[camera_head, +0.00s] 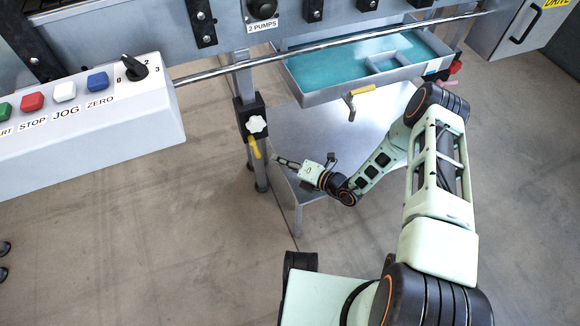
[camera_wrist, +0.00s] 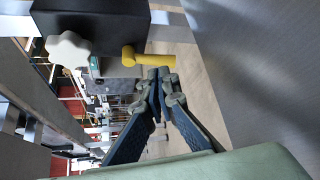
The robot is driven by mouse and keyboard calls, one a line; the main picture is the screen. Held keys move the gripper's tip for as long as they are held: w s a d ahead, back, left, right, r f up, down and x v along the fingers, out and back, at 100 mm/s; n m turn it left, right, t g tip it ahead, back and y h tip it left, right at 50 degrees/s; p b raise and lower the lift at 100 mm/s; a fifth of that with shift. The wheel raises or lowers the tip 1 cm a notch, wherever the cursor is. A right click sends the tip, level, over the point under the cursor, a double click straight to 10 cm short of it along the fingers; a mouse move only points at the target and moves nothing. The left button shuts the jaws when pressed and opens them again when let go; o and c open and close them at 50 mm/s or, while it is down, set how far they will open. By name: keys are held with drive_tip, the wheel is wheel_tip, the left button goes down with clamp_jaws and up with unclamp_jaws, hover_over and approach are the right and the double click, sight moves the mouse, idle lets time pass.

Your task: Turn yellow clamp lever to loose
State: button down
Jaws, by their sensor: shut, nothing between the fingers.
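The yellow clamp lever (camera_head: 254,148) hangs down below a black clamp block (camera_head: 246,108) on a grey machine leg. In the wrist view the lever (camera_wrist: 158,60) points to the right from its round yellow hub beside the block (camera_wrist: 100,22). My gripper (camera_head: 278,160) is just right of the lever in the head view. In the wrist view its fingertips (camera_wrist: 160,82) meet just below the lever, shut and empty. I cannot tell whether they touch the lever.
A white star knob (camera_head: 257,124) sits on the clamp block, close to the lever. A teal-floored tray (camera_head: 310,97) with a yellow-handled valve (camera_head: 362,91) is above right. A grey lower shelf (camera_head: 345,125) lies behind my arm. A button panel (camera_head: 90,140) stands left; floor below is clear.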

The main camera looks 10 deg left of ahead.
sight(259, 153)
drive_tip(key=shift+b+x, duration=0.7)
drive_tip(key=shift+x, duration=2)
drive_tip(key=shift+w+a+f+b, duration=0.1)
drive_tip(key=shift+a+f+b, duration=0.2)
drive_tip(key=shift+a, duration=0.15)
drive_tip(key=shift+r, duration=0.15)
drive_tip(key=shift+a, duration=0.1)
drive_tip(key=p+v, duration=0.1)
drive_tip(key=v, duration=0.3)
drive_tip(key=p+v, duration=0.1)
drive_tip(key=v, duration=0.3)
drive_tip(key=f+p+v, duration=0.1)
drive_tip(key=v, duration=0.4)
drive_tip(key=shift+w+d+f, duration=0.1)
drive_tip(key=shift+d, duration=0.1)
drive_tip(key=shift+s+d, duration=0.3)
drive_tip(key=shift+d, duration=0.2)
